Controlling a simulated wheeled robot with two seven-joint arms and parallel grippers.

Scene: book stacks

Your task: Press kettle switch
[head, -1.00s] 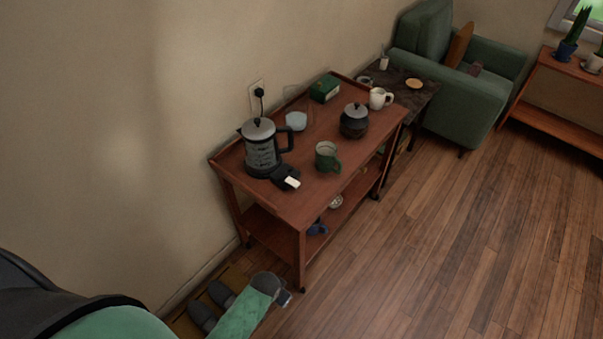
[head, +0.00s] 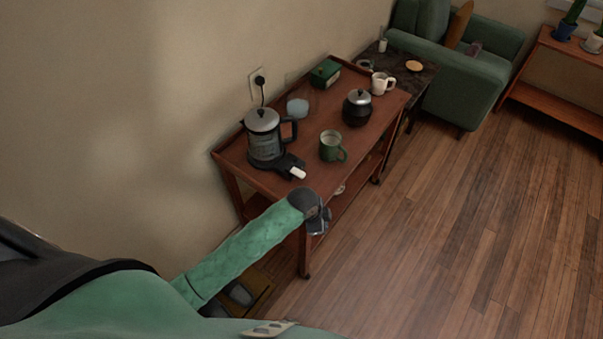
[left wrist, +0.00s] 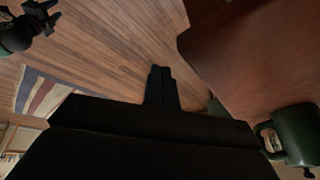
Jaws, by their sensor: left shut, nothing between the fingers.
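The kettle (head: 264,142), with a glass body, silver lid and black handle, stands upright on its black base at the near left of the wooden cart. A white switch tab (head: 298,173) sticks out from the base toward the cart's front edge. My left gripper (head: 319,222) is by the near front edge of the cart, below and right of the switch and apart from it. In the left wrist view its fingers (left wrist: 160,76) are shut and empty. The kettle is not visible there. A dark gripper, apparently my right (left wrist: 36,24), shows at upper left; its jaw state is unclear.
A green mug (head: 332,147) stands right of the switch and also shows in the left wrist view (left wrist: 295,136). A dark pot (head: 357,110), white mug (head: 381,83) and green box (head: 325,73) are farther back on the cart (head: 382,122). Floor to the right is clear.

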